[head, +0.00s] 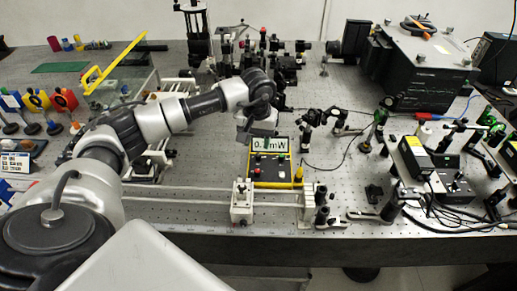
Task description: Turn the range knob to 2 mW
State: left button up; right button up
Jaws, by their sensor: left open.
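The power meter (269,183) is a yellow-edged box with a dark front panel, lying on the optical bench. My left gripper (257,132) hangs just above the display's upper left part, pointing down. It is open, with nothing seen between its fingers. My right gripper is out of view.
A white-topped post mount (242,202) stands left of the meter's front, and a rail runs along the bench's front. A yellow-tipped post (298,176) stands close to the meter's right. Optics mounts (285,65) crowd behind; a black instrument box (418,70) sits back right.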

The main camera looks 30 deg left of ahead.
aim_at(258, 154)
pick_arm(q)
jog(key=f, duration=0.3)
jog(key=shift+w+f+p, duration=0.2)
jog(key=shift+w+p, duration=0.05)
jog(key=shift+p, duration=0.05)
notch_tip(258, 154, down, 2)
jog(key=shift+f, duration=0.1)
jog(key=shift+c, duration=0.8)
grip_shut()
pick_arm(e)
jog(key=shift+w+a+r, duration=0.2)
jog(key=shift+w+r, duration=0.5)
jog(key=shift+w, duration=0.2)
